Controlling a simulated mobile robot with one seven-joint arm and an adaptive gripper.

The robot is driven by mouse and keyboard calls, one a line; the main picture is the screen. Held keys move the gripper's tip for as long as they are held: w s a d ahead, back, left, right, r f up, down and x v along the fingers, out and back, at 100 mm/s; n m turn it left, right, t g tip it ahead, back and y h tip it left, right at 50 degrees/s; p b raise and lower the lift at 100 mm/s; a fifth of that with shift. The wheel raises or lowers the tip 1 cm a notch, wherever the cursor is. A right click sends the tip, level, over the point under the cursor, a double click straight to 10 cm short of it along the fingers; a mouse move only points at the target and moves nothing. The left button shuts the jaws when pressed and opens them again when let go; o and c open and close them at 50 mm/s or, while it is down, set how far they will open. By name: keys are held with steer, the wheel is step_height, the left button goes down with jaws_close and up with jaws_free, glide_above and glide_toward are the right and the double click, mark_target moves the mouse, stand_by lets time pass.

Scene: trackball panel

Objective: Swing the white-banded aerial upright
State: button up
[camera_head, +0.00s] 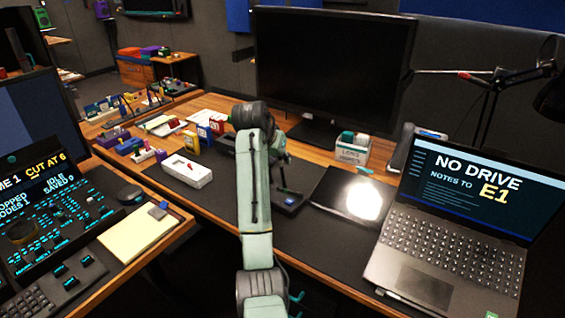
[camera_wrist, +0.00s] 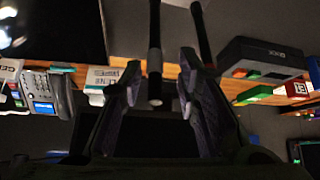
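In the wrist view, a dark upright-looking rod, which looks like the aerial (camera_wrist: 155,65), runs down from the top edge between the two fingers of my gripper (camera_wrist: 160,68). It has a paler stretch along its lower part; a clear white band is hard to make out. The fingers stand apart with gaps on both sides of the rod, so my gripper is open. A second dark rod (camera_wrist: 202,35) slants just right of the right finger.
In the wrist view, a dark box with coloured buttons (camera_wrist: 262,62) lies to the right and a desk phone (camera_wrist: 45,97) to the left. In the head view, a monitor (camera_head: 335,65), a laptop (camera_head: 440,250), a white box device (camera_head: 187,171) and a glossy tablet (camera_head: 335,190) surround my arm.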

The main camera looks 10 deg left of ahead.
steer(key=d+v, duration=0.1)
steer(key=v, duration=0.6)
steer(key=shift+a, duration=0.5)
steer(key=shift+r, duration=0.1)
steer(key=shift+c, duration=0.2)
